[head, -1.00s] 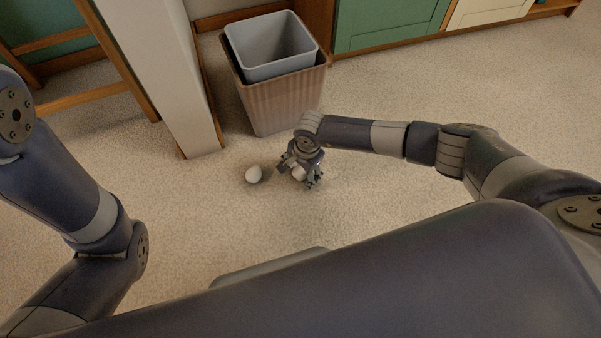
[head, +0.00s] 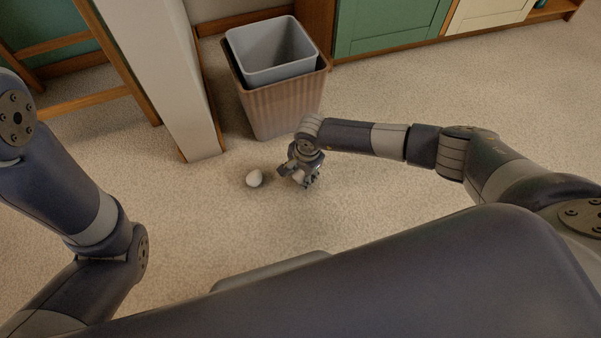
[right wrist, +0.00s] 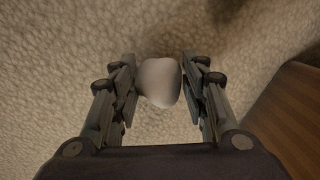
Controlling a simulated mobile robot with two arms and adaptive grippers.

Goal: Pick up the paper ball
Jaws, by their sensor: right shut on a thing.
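My right gripper (head: 300,178) is low over the carpet in front of the bin, its fingers shut on a white paper ball (right wrist: 159,82). In the right wrist view the ball sits between the two fingers (right wrist: 158,88). In the head view the fingers mostly hide this ball.
A ribbed brown bin (head: 283,107) with a grey bin (head: 272,52) inside it stands behind the gripper. A white post (head: 175,85) rises left of it. Green and cream cabinets (head: 388,27) line the back. The carpet (head: 420,240) to the right is clear.

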